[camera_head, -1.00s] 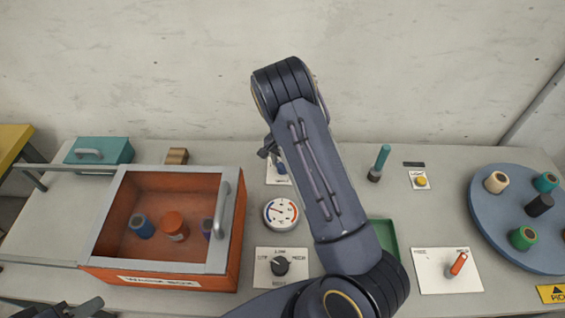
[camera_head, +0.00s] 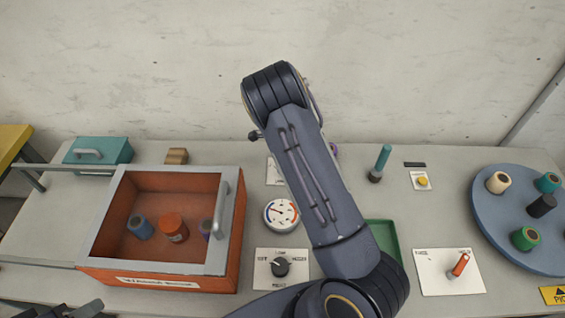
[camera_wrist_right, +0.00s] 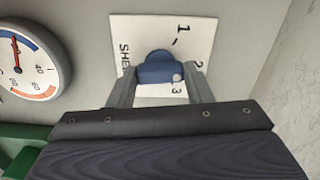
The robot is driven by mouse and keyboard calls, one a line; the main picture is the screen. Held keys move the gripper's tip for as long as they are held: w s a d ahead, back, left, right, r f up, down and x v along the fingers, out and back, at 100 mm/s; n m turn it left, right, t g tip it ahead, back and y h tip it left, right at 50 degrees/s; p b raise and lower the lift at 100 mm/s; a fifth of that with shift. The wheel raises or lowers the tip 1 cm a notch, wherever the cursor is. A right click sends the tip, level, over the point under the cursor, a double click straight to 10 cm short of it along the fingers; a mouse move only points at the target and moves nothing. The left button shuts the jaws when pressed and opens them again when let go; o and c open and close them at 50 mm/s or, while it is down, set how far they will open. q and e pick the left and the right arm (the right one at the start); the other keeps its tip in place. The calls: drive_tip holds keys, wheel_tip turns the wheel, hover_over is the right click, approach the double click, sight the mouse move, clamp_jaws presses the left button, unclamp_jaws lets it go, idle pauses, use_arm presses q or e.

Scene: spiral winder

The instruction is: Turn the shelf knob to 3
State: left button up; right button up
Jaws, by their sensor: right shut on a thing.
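The shelf knob (camera_wrist_right: 156,67) is blue with a white dot at its right end in the right wrist view. It sits on a white plate (camera_wrist_right: 127,27) marked 1, 2, 3 and part of "SHELF". The dot lies at the lower right, between the 2 and the 3. My right gripper (camera_wrist_right: 161,78) is shut on the knob, one finger at each end. In the head view the plate (camera_head: 272,172) is mostly hidden behind my right arm, and the right gripper is hidden. Part of my left gripper (camera_head: 85,309) shows at the bottom left edge; its fingers are unclear.
A round gauge (camera_head: 281,215) and a black selector knob (camera_head: 280,267) are left of my right arm. An orange box (camera_head: 235,245) with spools is farther left. A green tray (camera_head: 384,238), a lever plate (camera_head: 430,283) and a blue turntable (camera_head: 490,225) are to the right.

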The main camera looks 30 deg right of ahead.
drive_tip(key=m, duration=0.6)
drive_tip(key=shift+p, duration=0.35)
drive_tip(key=m+p, duration=0.1)
drive_tip(key=m, duration=0.6)
drive_tip(key=shift+d, duration=0.1)
drive_tip(key=shift+m, duration=0.3)
drive_tip(key=o, duration=1)
drive_tip(key=shift+r, duration=0.1)
wheel_tip(320, 180, up, 8)
drive_tip(key=shift+f+b, duration=0.2)
drive_tip(key=shift+b, duration=0.1)
